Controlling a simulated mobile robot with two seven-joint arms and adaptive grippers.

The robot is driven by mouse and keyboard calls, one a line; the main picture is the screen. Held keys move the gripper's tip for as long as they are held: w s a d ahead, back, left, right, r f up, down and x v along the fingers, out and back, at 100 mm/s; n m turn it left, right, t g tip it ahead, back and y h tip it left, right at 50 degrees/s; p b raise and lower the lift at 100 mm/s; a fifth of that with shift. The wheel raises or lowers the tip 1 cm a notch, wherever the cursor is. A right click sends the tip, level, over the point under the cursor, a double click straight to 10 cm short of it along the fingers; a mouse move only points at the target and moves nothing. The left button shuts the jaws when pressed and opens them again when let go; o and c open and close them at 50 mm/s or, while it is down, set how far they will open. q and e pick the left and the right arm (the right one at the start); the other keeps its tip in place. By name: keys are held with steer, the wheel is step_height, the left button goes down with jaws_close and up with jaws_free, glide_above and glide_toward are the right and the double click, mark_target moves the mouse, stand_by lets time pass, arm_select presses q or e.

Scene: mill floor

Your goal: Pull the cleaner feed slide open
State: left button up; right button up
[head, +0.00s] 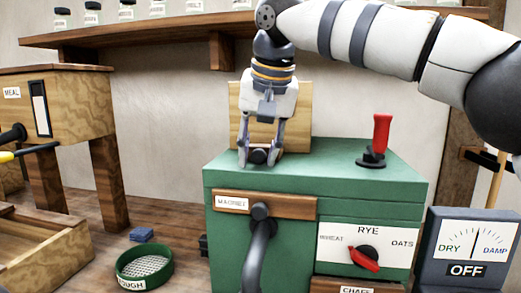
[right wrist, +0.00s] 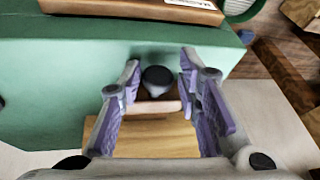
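The green cleaner (head: 310,165) stands on the bench, with a wooden hopper box (head: 297,103) at the back of its top. A black round knob (head: 259,156) sits at the hopper's foot. It looks like the feed slide's knob and also shows in the right wrist view (right wrist: 157,78), in front of a light brown strip (right wrist: 158,107). My right gripper (head: 260,160) points down over the cleaner's top. Its fingers are open on both sides of the knob; in the right wrist view (right wrist: 160,75) gaps show on each side. My left gripper is not in view.
A red-handled lever (head: 381,135) stands on the cleaner's top at right.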

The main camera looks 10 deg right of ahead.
steer(key=shift+r, duration=0.15)
steer(key=v, duration=1.2)
